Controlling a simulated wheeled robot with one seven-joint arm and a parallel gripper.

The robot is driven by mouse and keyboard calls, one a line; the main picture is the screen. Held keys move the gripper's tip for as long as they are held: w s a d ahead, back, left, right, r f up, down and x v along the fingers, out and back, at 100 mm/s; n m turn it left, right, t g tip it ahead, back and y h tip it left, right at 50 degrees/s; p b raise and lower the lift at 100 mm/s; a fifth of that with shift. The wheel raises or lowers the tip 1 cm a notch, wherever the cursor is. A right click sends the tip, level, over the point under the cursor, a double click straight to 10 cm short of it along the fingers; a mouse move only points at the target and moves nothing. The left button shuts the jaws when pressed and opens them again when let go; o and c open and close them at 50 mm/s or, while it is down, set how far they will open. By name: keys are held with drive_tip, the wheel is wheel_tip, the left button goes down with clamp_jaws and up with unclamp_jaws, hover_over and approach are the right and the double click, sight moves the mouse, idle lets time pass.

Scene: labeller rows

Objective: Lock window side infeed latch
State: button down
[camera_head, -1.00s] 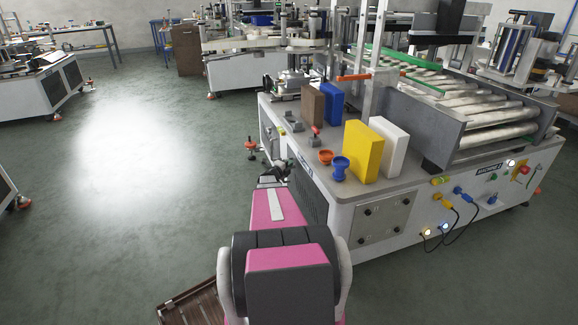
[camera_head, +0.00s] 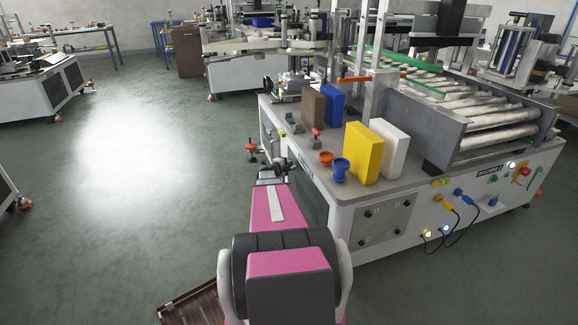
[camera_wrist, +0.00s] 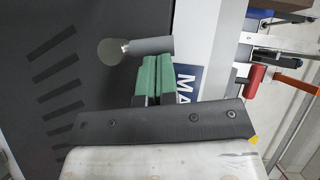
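My gripper (camera_head: 278,165) is low beside the left side wall of the machine with the rollers. In the wrist view its two green fingers (camera_wrist: 157,78) are close together, with only a thin dark line between them. A grey cylindrical handle with a tan rounded end (camera_wrist: 140,48) lies crosswise just past the fingertips; I cannot tell whether they touch it. A red-handled clamp (camera_head: 316,135) stands on the deck; a red handle (camera_wrist: 252,80) also shows in the wrist view. Small grey clamp-like parts (camera_head: 293,123) sit at the deck's left edge. Which part is the named latch is unclear.
The machine deck (camera_head: 309,177) carries yellow (camera_head: 362,152), white (camera_head: 393,150), blue (camera_head: 333,104) and brown (camera_head: 313,105) blocks, plus orange (camera_head: 326,158) and blue (camera_head: 341,169) knobs. A dark louvred panel (camera_wrist: 100,40) fills the wrist view's left. Open floor (camera_head: 130,190) lies left.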

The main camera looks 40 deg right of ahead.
drive_tip(key=w+d+f+n+g+y, duration=0.1)
drive_tip(key=w+d+n+g+y, duration=0.1)
drive_tip(key=w+n+g+y, duration=0.2)
drive_tip(key=w+n+g, duration=0.1)
drive_tip(key=n+g, duration=0.1)
drive_tip(key=n, duration=0.1)
drive_tip(key=shift+w+f+n+y, duration=0.25)
drive_tip(key=shift+w+n+y, duration=0.05)
drive_tip(key=shift+w+n, duration=0.1)
drive_tip(key=shift+w+f, duration=0.25)
drive_tip(key=shift+f, duration=0.1)
idle(0.8)
